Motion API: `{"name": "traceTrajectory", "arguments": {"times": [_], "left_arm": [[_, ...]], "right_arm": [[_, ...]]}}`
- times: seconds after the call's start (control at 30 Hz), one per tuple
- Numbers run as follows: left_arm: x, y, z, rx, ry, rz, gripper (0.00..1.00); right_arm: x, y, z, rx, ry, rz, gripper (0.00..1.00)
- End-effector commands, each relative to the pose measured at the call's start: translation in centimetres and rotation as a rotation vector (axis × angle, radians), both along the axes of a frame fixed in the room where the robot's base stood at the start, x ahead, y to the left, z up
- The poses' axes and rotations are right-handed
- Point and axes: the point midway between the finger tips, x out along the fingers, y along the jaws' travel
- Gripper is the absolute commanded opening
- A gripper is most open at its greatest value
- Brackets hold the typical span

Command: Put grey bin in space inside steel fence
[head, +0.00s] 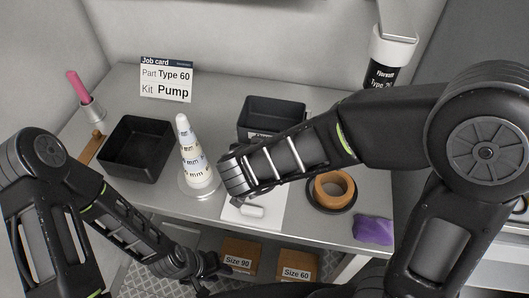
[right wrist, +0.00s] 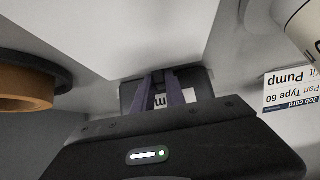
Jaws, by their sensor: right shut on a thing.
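A dark grey bin (head: 272,108) with a white label on its front stands at the back middle of the steel table, partly behind my right arm. It also shows in the right wrist view (right wrist: 201,82), with part of its label between my fingers. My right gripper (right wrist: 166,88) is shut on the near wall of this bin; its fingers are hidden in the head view. A second, empty dark bin (head: 138,150) sits at the left. My left gripper (head: 205,263) hangs low in front of the table, its fingers unclear. I cannot make out a steel fence.
A ringed cone (head: 188,160) stands between the bins. A white sheet (head: 268,213) with a small white piece lies in front. A job card (head: 166,80) stands behind.

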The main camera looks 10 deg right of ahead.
Motion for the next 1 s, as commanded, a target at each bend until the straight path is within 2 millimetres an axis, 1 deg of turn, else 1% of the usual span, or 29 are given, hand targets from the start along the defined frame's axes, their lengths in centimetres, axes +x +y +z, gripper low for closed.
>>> {"name": "traceTrajectory", "arguments": {"times": [0.17,0.27,0.3,0.57,0.83,0.9,1.0], "left_arm": [[0.0,0.0,0.1,0.0,0.0,0.0,0.36],[0.0,0.0,0.1,0.0,0.0,0.0,0.36],[0.0,0.0,0.1,0.0,0.0,0.0,0.36],[0.0,0.0,0.1,0.0,0.0,0.0,0.36],[0.0,0.0,0.1,0.0,0.0,0.0,0.36],[0.0,0.0,0.1,0.0,0.0,0.0,0.36],[0.0,0.0,0.5,0.0,0.0,0.0,0.36]], "right_arm": [[0.0,0.0,0.2,0.0,-0.001,0.001,0.0],[0.0,0.0,-0.1,0.0,-0.001,0.0,0.0],[0.0,0.0,-0.2,-0.001,0.0,-0.001,0.17],[0.0,0.0,-0.1,0.0,0.0,0.0,0.38],[0.0,0.0,0.0,0.0,0.0,0.0,0.38],[0.0,0.0,0.3,0.001,-0.001,0.0,0.38],[-0.6,0.3,0.9,0.0,-0.001,0.001,0.38]]}}
